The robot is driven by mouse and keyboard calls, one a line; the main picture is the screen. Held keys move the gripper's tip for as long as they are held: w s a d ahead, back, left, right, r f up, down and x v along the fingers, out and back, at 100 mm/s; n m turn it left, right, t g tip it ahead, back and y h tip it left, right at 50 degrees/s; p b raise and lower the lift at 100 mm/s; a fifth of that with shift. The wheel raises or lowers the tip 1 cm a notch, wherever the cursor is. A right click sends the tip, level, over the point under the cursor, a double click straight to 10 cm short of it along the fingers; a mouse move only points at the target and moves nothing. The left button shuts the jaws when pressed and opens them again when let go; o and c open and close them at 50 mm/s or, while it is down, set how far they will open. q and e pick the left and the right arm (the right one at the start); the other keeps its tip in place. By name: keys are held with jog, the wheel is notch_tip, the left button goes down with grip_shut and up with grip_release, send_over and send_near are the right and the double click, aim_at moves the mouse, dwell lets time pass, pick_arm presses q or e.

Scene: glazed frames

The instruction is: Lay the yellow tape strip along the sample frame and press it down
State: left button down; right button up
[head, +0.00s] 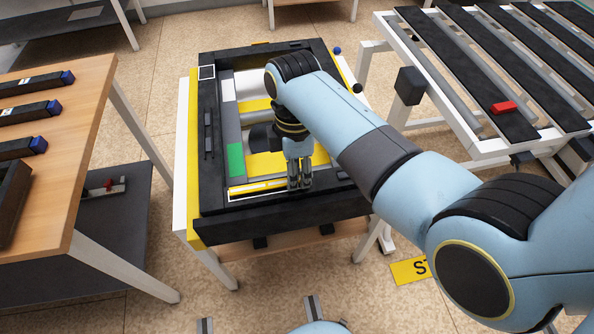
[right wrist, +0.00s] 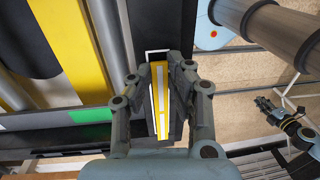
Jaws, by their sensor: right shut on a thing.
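The sample frame (head: 215,110) is a black rectangular frame lying flat on a stand, with yellow, white, grey and green pieces inside it. My right gripper (head: 300,184) is at its near inner side, right of the middle, pointing down. It is shut on the yellow tape strip (head: 258,187), a narrow yellow band with white that runs along the near inner edge. The strip also shows between the fingers in the right wrist view (right wrist: 158,85). I cannot tell whether it touches the frame. A dark gripper-like part (right wrist: 266,104), probably my left gripper, shows there too; its jaws are unclear.
A wooden table (head: 80,110) with dark blue-ended bars stands at the left. A slatted rack (head: 480,85) with a red block (head: 504,107) stands at the right. A yellow floor sign (head: 408,271) lies near the stand. Floor shows between the furniture.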

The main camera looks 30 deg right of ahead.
jog(key=shift+f, duration=0.25)
dwell(0.4)
jog(key=o, duration=0.8)
jog(key=r, duration=0.8)
jog(key=w+r, duration=0.1)
jog(key=r, duration=0.3)
jog(key=shift+w+d, duration=0.1)
jog(key=shift+d, duration=0.1)
